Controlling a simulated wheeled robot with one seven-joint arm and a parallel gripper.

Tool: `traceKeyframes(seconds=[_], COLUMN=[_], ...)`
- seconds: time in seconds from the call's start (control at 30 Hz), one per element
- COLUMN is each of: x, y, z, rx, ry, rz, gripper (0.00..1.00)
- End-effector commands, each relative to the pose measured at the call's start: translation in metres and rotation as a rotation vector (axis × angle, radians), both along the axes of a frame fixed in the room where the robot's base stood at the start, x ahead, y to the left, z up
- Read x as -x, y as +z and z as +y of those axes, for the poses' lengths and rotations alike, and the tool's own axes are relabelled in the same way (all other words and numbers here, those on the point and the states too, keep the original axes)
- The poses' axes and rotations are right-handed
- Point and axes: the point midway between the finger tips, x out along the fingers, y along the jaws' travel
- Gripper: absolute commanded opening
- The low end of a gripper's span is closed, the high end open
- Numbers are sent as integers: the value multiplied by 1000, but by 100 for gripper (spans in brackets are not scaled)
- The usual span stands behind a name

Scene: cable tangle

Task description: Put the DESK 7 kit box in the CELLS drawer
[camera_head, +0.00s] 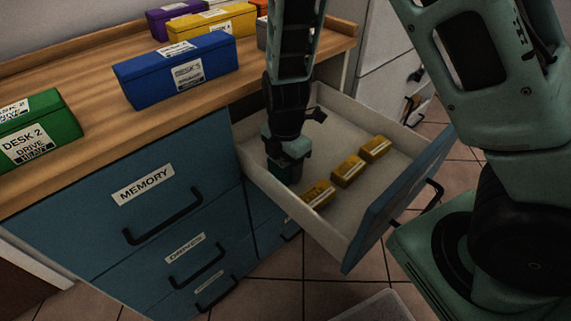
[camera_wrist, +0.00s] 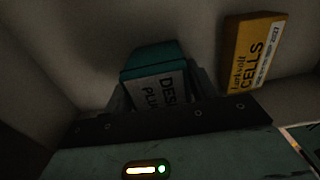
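The kit box is a small teal box (camera_head: 284,172) with a white label. In the wrist view the box (camera_wrist: 157,83) shows part of its label, reading "DES…" and "PLU…"; the number is not visible. My gripper (camera_head: 287,150) reaches down into the open drawer (camera_head: 262,190) at its left side. Its fingers (camera_wrist: 160,98) lie close against both sides of the box and appear shut on it. I cannot tell whether the box touches the drawer floor. Three yellow boxes (camera_head: 347,171) lie in the drawer; one in the wrist view (camera_wrist: 253,52) reads "Larkvolt CELLS".
A blue box (camera_head: 178,72), a green DESK 2 box (camera_head: 35,135), and yellow (camera_head: 210,22) and purple (camera_head: 172,14) boxes stand on the wooden top (camera_head: 95,85). The MEMORY drawer (camera_head: 140,195) and those below are closed. The open drawer's front (camera_head: 400,200) stands at right.

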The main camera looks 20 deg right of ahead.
Motion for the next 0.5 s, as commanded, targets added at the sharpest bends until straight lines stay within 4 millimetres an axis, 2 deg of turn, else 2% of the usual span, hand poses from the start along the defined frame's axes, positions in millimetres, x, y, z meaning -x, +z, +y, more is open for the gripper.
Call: traceKeyframes(seconds=[0.33, 0.5], x=[0, -1], y=[2, 19], z=[0, 1], rx=[0, -1], ry=[0, 1], rz=[0, -4], gripper=[72, 72])
